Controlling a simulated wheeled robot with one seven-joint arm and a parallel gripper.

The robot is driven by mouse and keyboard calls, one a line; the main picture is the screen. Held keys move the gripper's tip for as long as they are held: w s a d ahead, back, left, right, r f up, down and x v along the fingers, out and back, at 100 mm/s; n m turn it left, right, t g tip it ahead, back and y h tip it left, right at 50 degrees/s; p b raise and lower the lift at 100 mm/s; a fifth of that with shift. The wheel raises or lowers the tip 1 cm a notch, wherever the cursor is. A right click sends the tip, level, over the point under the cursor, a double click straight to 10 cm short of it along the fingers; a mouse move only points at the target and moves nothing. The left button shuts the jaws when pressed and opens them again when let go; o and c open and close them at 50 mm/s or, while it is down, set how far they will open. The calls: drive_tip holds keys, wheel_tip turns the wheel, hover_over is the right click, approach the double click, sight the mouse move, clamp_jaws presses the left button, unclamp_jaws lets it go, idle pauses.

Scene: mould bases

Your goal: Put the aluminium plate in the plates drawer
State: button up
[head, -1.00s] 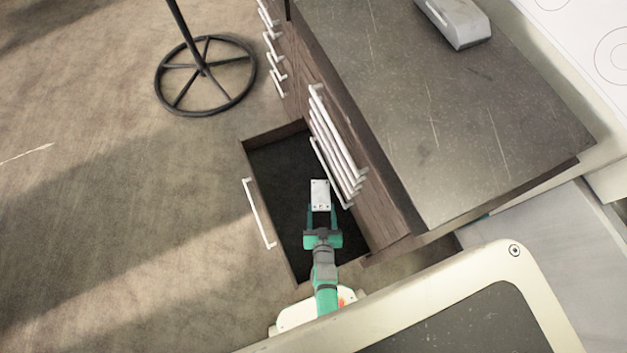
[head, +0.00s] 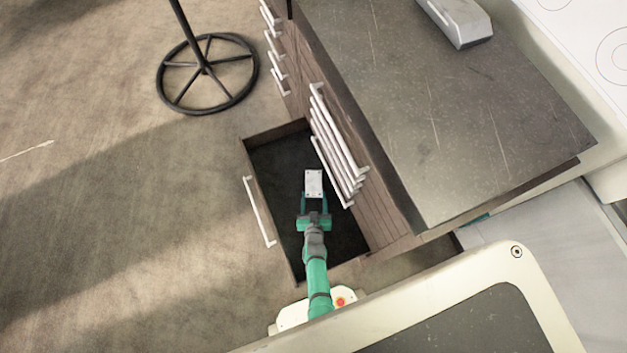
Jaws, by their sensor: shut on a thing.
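The aluminium plate (head: 313,182) is a small pale rectangle with dark holes near its corners. My gripper (head: 314,199) is shut on the plate's near end, with green fingers on either side of it. The open drawer (head: 257,205) has a dark floor and wooden walls, with a white bar handle on its left front. The plate and my gripper are over the drawer's interior, within its outline as seen from above. I cannot tell how high the plate is above the drawer floor.
The cabinet (head: 440,110) stands to the right, with several closed drawers whose white handles (head: 335,150) are beside the open drawer. A grey box-like object (head: 460,22) is on its top. A black stand with a round base (head: 207,75) is on the floor at upper left.

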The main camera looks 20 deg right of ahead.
drive_tip(key=shift+f, duration=0.6)
drive_tip(key=shift+f, duration=0.1)
drive_tip(key=o, duration=1.5)
drive_tip(key=shift+c, duration=0.2)
drive_tip(key=shift+a, duration=0.1)
drive_tip(key=shift+v, duration=3.75)
drive_tip(key=shift+w, duration=0.1)
